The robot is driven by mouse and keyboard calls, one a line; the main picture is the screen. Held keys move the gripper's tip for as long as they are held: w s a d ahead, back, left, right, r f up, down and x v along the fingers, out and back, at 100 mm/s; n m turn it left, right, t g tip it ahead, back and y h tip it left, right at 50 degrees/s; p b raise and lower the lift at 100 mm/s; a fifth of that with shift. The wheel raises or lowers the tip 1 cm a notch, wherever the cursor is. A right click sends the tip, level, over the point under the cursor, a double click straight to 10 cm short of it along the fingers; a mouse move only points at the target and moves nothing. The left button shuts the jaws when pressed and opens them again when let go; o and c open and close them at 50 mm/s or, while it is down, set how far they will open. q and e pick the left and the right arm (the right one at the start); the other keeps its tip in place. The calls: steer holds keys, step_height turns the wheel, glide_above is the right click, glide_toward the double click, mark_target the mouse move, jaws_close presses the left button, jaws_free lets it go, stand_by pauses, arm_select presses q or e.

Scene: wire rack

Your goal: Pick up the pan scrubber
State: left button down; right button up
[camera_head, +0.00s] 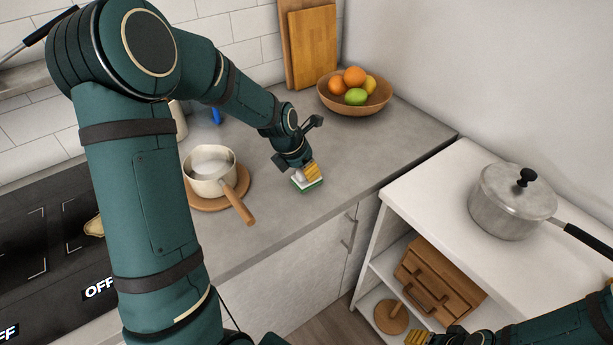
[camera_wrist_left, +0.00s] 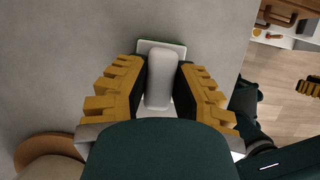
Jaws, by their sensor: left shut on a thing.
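The pan scrubber (camera_head: 309,187) has a white body with a green bottom edge and sits at the grey counter, near its front edge. In the left wrist view its pale upright handle (camera_wrist_left: 160,75) stands between the yellow fingers. My left gripper (camera_head: 309,173) reaches down from above and is shut on that handle. In the head view the fingers hide part of the scrubber. I cannot tell whether its base touches the counter. My right gripper (camera_head: 418,338) is low at the bottom right, far from the scrubber, and its opening is unclear.
A cream saucepan (camera_head: 208,178) on a round wooden board stands left of the scrubber, its handle pointing forward. A fruit bowl (camera_head: 354,102) stands behind. A lidded pot (camera_head: 511,207) sits on the white rack (camera_head: 430,200) at right. Counter right of the scrubber is clear.

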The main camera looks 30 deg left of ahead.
arm_select(q)
step_height(320, 180, up, 10)
steer(key=p, duration=0.2)
steer(key=shift+p, duration=0.3)
stand_by(0.6)
